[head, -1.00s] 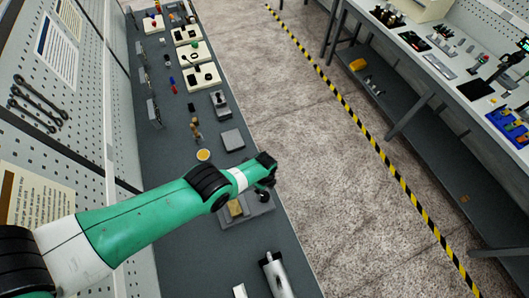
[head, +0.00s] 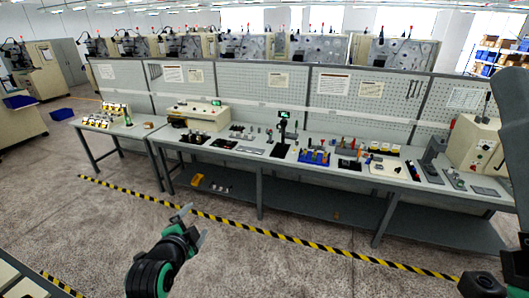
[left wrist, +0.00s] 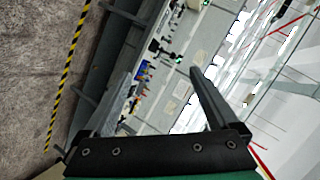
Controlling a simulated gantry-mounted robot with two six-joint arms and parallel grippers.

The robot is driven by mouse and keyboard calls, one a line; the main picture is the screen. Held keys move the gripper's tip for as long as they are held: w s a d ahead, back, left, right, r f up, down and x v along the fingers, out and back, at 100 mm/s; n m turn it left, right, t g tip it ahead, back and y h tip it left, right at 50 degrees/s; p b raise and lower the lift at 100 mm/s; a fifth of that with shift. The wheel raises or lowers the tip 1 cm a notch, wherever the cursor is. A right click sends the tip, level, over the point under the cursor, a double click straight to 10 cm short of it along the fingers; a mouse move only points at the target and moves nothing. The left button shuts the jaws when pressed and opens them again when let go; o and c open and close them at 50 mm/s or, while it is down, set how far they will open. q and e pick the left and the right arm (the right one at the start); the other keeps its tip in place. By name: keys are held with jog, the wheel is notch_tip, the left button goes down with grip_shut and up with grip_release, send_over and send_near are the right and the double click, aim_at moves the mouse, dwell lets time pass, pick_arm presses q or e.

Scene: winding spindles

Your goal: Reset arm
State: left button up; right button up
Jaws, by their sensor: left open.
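My left gripper (head: 193,224) shows at the lower left-centre of the head view, above the concrete floor. Its two grey fingers are spread apart with nothing between them. In the left wrist view the same open fingers (left wrist: 155,95) frame the far workbench and the pegboard wall. At the right edge of the head view a dark arm part of mine (head: 515,265) shows.
A long workbench (head: 300,158) with small parts, fixtures and a blue tray (head: 314,157) stands across the floor along a pegboard wall. A yellow bin (head: 197,180) sits on its lower shelf. A yellow-black floor stripe (head: 250,228) runs before it. The floor between is clear.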

pick_arm(q)
jog(key=s+d+r+n+t+h, duration=0.15)
jog(key=s+r+t, duration=0.3)
jog(key=r, duration=1.05)
jog(key=s+d+r+n+t+y, duration=0.1)
jog(key=s+r+n+t, duration=0.3)
jog(key=r, duration=1)
jog(key=s+r+n+t, duration=0.3)
jog(key=s+r, duration=0.3)
jog(key=s, duration=0.3)
jog(key=s+a+r+n+t, duration=0.1)
jog(key=s+r+n+t, duration=0.2)
jog(key=s+r, duration=0.3)
jog(key=s+n, duration=0.1)
jog(key=s, duration=0.2)
jog(key=shift+s+r+h, duration=0.25)
jog(key=shift+r+h, duration=0.1)
